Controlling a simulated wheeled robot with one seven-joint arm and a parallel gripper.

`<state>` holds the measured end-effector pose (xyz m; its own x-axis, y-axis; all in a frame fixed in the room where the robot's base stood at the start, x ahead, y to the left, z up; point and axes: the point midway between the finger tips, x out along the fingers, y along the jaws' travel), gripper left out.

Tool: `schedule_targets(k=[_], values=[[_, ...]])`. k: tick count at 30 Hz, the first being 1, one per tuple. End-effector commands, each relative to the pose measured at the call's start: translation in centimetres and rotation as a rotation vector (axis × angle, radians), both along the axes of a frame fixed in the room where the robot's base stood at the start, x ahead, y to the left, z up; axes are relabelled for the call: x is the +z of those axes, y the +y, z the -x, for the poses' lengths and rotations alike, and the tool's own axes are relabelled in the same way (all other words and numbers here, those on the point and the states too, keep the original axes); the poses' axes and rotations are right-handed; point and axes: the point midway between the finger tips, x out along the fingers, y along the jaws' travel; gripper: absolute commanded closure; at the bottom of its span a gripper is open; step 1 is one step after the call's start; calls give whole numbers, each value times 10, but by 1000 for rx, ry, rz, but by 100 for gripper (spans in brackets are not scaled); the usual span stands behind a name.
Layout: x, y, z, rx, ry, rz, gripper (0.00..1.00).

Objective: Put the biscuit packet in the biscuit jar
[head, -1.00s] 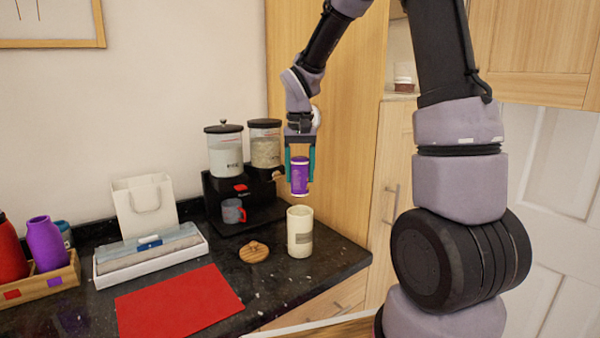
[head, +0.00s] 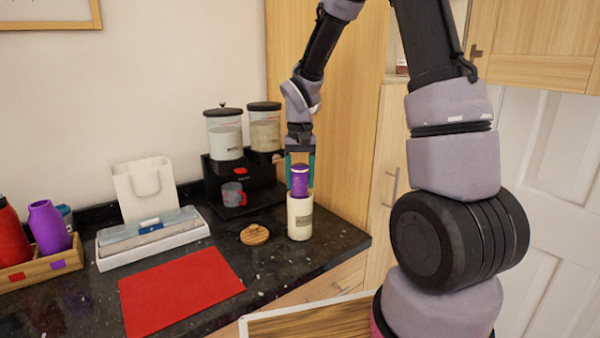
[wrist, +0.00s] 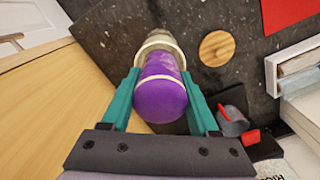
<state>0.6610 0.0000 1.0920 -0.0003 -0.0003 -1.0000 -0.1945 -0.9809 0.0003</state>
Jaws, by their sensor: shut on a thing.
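The purple biscuit packet (head: 299,182) is upright between the teal fingers of my gripper (head: 300,178), which is shut on it. The cream biscuit jar (head: 300,222) stands open on the dark counter directly below. The packet's lower end is at or just inside the jar's mouth; the jar rim hides it in the head view. In the wrist view the purple packet (wrist: 160,98) fills the space between my fingers (wrist: 161,85), with the jar's rim (wrist: 158,42) beyond it. The round wooden lid (head: 254,234) lies on the counter left of the jar.
A black dispenser stand (head: 233,178) with two canisters and a grey-red mug (head: 233,194) stands behind the jar. A red mat (head: 180,290), a white tray (head: 150,252), a white bag (head: 146,190) and a wooden bottle holder (head: 40,268) are to the left. Wooden panelling rises at the right.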

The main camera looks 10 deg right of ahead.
Motion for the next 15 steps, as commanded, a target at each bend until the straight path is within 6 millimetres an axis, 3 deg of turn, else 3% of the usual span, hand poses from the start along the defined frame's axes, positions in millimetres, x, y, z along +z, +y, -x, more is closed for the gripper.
schedule_targets(k=[15], values=[[-35,0,2,0,6,1,100]])
